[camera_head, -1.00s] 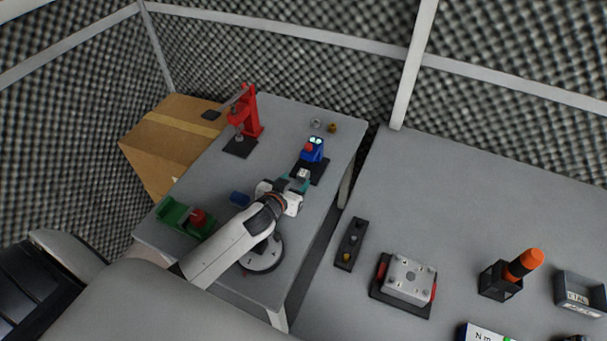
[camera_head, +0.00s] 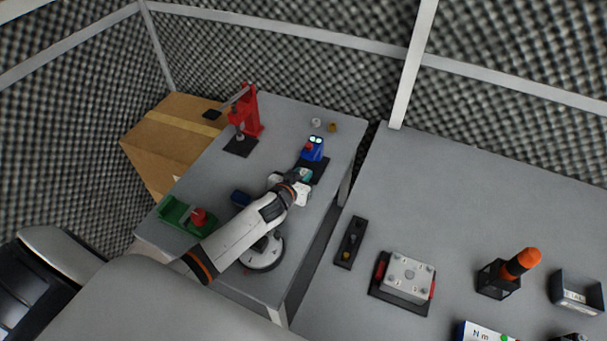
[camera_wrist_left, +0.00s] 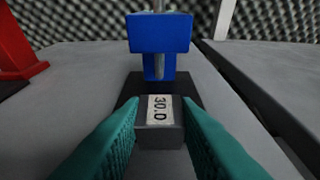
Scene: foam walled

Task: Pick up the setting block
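The setting block is a small grey block with a white label reading "30.0" (camera_wrist_left: 159,117). In the left wrist view it stands upright between the teal fingers of my left gripper (camera_wrist_left: 160,122), at the near end of a dark base plate. The fingers lie along both its sides with no clear gap, but I cannot tell whether they press on it. In the head view my left gripper (camera_head: 301,175) reaches over the near end of the plate and hides most of the block. My right gripper is not in view.
A blue device (camera_head: 313,149) stands on the same plate (camera_head: 319,169), just beyond the block. A red press (camera_head: 247,113) and a green fixture (camera_head: 184,216) stand on the grey table. A dark blue block (camera_head: 240,198) lies left of my arm. A second table (camera_head: 480,190) is to the right.

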